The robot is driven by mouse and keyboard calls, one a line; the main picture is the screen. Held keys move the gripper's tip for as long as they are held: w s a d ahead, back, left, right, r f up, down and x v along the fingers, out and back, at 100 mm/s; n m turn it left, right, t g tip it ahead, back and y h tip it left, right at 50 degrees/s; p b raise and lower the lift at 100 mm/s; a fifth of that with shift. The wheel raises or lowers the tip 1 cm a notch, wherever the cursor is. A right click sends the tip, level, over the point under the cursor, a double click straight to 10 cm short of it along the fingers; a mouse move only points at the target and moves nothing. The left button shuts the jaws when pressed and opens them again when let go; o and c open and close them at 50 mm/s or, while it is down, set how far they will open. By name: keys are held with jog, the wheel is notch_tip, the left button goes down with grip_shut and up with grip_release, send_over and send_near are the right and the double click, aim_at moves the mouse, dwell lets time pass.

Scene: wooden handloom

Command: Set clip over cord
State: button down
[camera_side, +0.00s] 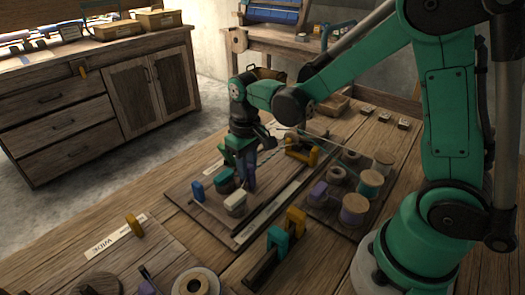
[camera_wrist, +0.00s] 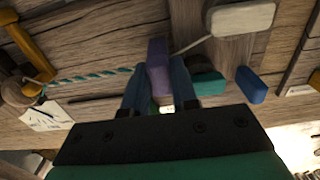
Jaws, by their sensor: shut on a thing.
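My gripper (camera_wrist: 157,92) is shut on a purple clip (camera_wrist: 158,65), which stands out between the two blue fingers in the wrist view. In the side view my gripper (camera_side: 246,180) points down over the wooden board, and the clip is hard to tell from the fingers. A twisted teal-and-white cord (camera_wrist: 95,76) runs from a wooden peg (camera_wrist: 18,92) at the left towards the clip. A pale cord end (camera_wrist: 192,46) runs from the clip's other side to a cream block (camera_wrist: 242,18). Whether the clip touches the cord is hidden.
A teal clip (camera_wrist: 208,84) and a blue clip (camera_wrist: 251,85) stand close to the right of my fingers. In the side view a spool tray (camera_side: 319,217) lies right of the board, with teal (camera_side: 278,240) and yellow clips (camera_side: 296,220) nearer.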

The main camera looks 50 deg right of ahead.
jog(key=shift+f, duration=0.2)
jog(key=shift+c, duration=1.1)
grip_release()
jog(key=shift+r, duration=3.5)
